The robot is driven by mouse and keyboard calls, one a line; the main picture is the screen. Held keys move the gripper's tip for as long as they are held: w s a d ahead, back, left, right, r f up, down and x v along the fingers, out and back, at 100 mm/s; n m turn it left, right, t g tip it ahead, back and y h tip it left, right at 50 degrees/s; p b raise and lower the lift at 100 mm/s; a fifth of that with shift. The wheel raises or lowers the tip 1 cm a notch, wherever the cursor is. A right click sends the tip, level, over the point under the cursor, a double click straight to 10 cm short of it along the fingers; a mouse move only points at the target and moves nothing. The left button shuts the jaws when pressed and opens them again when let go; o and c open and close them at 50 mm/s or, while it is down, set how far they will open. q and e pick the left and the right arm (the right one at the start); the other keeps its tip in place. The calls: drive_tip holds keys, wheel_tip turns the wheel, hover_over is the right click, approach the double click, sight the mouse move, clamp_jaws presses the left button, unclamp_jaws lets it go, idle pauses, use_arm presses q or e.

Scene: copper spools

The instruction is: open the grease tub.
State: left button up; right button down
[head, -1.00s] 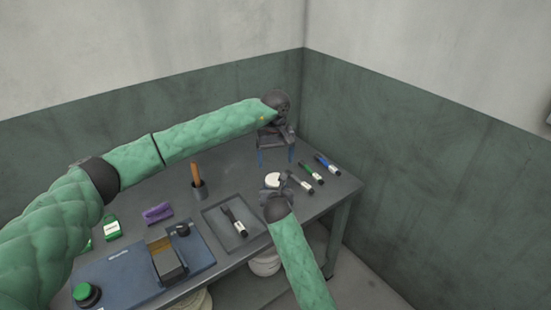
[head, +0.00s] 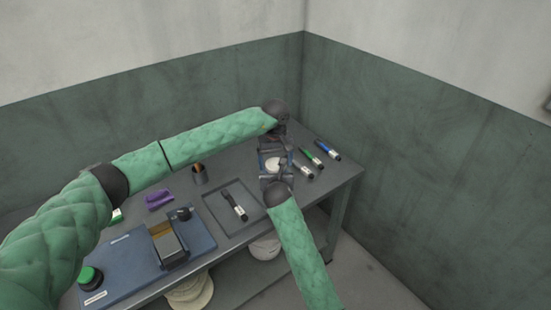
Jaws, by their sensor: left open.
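The grease tub, with a round white lid (head: 270,164), stands near the right end of the grey workbench, between my two grippers and partly hidden by them. My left gripper (head: 276,158) points down over the tub from the far side. It is open, with its bluish fingers to either side of the lid; whether they touch it I cannot tell. My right gripper (head: 275,178) is at the near side of the tub, close against it. Its fingers are dark and partly hidden, so its grip is unclear.
Several markers (head: 312,157) lie right of the tub. A grey tray (head: 216,209) with a dark marker is to the left.

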use_arm(q)
drive_tip(key=c, duration=1)
drive_tip(key=n, duration=0.6)
drive_tip(key=shift+n, duration=0.4)
drive_tip(key=o, duration=1.1)
drive_tip(key=shift+r, duration=0.1)
